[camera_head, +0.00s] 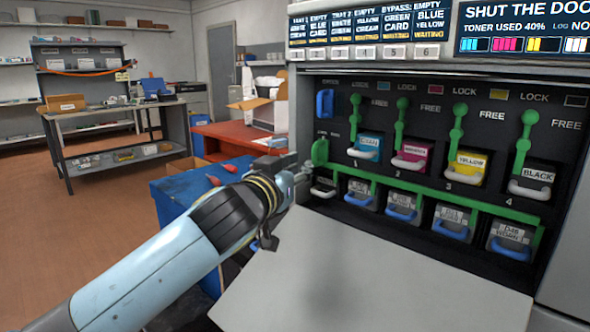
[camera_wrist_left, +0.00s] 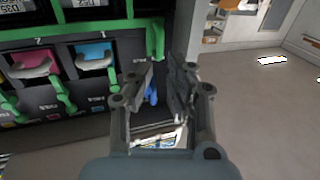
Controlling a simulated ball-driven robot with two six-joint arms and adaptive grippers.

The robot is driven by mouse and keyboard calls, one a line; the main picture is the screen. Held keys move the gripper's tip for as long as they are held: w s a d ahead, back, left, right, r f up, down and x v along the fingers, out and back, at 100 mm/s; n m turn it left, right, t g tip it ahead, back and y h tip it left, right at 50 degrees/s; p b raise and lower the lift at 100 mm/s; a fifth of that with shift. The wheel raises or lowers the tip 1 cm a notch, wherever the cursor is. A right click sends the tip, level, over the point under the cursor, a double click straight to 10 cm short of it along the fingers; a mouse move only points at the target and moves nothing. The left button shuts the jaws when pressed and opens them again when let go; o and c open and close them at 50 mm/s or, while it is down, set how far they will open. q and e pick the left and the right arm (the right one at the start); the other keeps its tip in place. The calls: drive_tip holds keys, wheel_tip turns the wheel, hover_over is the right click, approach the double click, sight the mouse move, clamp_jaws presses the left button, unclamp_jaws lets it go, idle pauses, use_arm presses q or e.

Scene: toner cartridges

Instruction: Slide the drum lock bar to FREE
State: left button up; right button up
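The green drum lock bar (camera_head: 450,197) runs below the row of toner cartridges in the open printer. Its upright green handle (camera_head: 320,151) stands at the bar's left end. The handle's green end also shows in the left wrist view (camera_wrist_left: 155,38), just beyond my fingertips. My left gripper (camera_head: 300,176) is beside and slightly below the handle in the head view. In the left wrist view its two fingers (camera_wrist_left: 164,72) stand apart with nothing visibly gripped; contact with the handle cannot be told. My right gripper is in neither view.
Green levers (camera_head: 456,130) stand above the cyan (camera_head: 369,147), magenta (camera_head: 411,158), yellow (camera_head: 467,169) and black (camera_head: 538,175) cartridges. Blue-handled drum units (camera_head: 403,207) sit below the bar. A blue latch (camera_head: 325,103) is above the handle. The grey door (camera_head: 370,275) lies folded down in front.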

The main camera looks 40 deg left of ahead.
sight(313, 156)
use_arm(q)
drive_tip(key=x, duration=0.8)
drive_tip(key=shift+w, duration=0.35)
drive_tip(key=shift+a, duration=0.1)
clamp_jaws()
